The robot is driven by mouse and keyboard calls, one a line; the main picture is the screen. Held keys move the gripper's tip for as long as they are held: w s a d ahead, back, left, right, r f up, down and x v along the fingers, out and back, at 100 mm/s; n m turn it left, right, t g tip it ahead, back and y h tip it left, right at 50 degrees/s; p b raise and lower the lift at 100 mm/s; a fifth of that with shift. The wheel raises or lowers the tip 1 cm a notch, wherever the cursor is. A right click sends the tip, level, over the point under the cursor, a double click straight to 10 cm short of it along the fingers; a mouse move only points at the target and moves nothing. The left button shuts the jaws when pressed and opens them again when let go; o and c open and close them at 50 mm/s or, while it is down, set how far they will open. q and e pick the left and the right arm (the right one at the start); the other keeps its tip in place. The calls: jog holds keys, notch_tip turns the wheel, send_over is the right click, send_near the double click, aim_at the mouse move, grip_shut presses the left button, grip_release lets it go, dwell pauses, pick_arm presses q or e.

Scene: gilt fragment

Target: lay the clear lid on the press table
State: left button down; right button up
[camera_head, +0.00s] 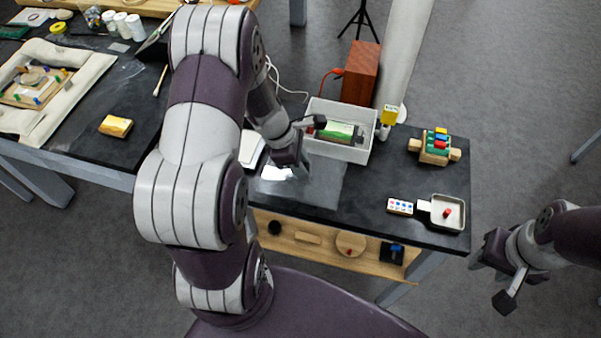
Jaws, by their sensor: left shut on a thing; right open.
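My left gripper (309,147) is over the dark-topped table (385,170), beside the front left of a pale open box (367,154). It is shut on what looks like the clear lid (326,186), a see-through sheet showing as a lighter patch over the table top. My arm hides part of the lid, and I cannot tell whether it touches the table. My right gripper (491,283) is open and empty, off the table's right front corner. Which table is the press table is not marked.
Green items lie in the box. A wooden rack with coloured blocks (435,147), a small dotted block (400,206) and a grey pan (449,213) stand on the right. A brown wooden box (361,73) stands behind. A lower shelf (310,238) holds small parts. Another bench is left.

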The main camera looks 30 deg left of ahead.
pick_arm(q)
jog(key=f, duration=0.4)
jog(key=shift+w+d, duration=0.15)
jog(key=shift+w, duration=0.1)
jog(key=shift+s, duration=0.1)
jog(key=shift+f+b, duration=0.2)
jog(key=shift+b, duration=0.1)
jog(key=c, duration=0.9)
grip_release()
jog(key=shift+o, duration=0.2)
